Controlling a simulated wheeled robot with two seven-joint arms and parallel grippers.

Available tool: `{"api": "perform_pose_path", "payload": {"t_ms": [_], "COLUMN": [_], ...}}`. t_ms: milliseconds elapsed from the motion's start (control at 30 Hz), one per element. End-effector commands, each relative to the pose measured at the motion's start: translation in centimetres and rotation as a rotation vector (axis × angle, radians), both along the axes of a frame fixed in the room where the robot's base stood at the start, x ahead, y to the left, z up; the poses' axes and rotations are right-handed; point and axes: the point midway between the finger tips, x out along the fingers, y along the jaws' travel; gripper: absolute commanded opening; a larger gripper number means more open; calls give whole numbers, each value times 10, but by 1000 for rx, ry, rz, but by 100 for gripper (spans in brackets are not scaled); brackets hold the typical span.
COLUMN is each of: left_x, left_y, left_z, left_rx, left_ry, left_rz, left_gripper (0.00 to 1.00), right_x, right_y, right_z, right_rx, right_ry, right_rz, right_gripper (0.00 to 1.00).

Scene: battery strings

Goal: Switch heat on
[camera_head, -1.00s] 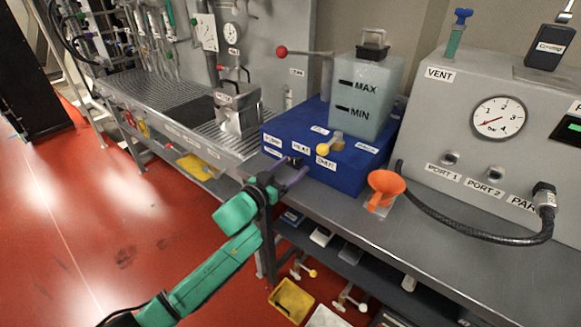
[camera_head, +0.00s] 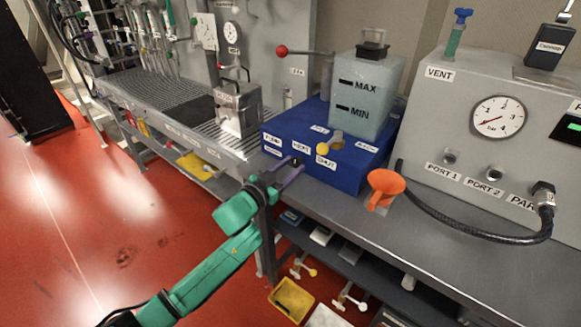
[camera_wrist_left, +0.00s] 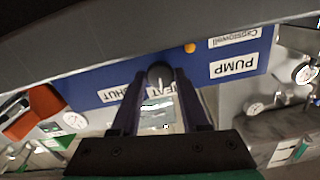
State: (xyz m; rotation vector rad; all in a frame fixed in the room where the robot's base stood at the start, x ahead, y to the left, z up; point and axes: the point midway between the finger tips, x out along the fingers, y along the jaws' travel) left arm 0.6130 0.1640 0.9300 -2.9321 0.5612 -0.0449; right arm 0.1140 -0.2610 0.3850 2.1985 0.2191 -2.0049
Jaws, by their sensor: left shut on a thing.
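The blue box (camera_head: 345,182) stands on the grey bench and carries labels on its front. In the head view my left gripper (camera_head: 293,166) is at the front face of this box, by the HEAT label (camera_head: 301,147). In the left wrist view my left gripper (camera_wrist_left: 161,84) has its two dark fingers on either side of a round dark knob (camera_wrist_left: 160,73) and is shut on it. The HEAT label is partly hidden by the fingers there. The PUMP label (camera_wrist_left: 234,68) shows to the right. I cannot read the switch position. My right gripper is not in view.
A tank marked MAX and MIN (camera_head: 366,95) stands on the box. A yellow-knobbed handle (camera_head: 323,149) sticks out close to the right of my left gripper. An orange funnel (camera_head: 386,184) and black hose (camera_head: 480,233) lie further right. A metal container (camera_head: 238,109) stands left.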

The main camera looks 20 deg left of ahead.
Motion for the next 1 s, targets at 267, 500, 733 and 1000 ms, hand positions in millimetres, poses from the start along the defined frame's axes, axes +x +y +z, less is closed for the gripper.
{"api": "perform_pose_path", "payload": {"t_ms": [267,500,733,1000], "left_x": [0,0,0,0], "left_y": [0,0,0,0], "left_z": [-1,-1,-1,-1], "left_rx": [222,434,619,769], "left_ry": [-87,-172,-246,-304], "left_rz": [-1,0,0,0], "left_gripper": [0,0,0,0], "right_x": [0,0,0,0], "right_y": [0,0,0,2], "right_z": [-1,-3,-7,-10], "right_rx": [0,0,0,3], "right_ry": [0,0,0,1], "right_rz": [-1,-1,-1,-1], "right_gripper": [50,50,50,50]}}
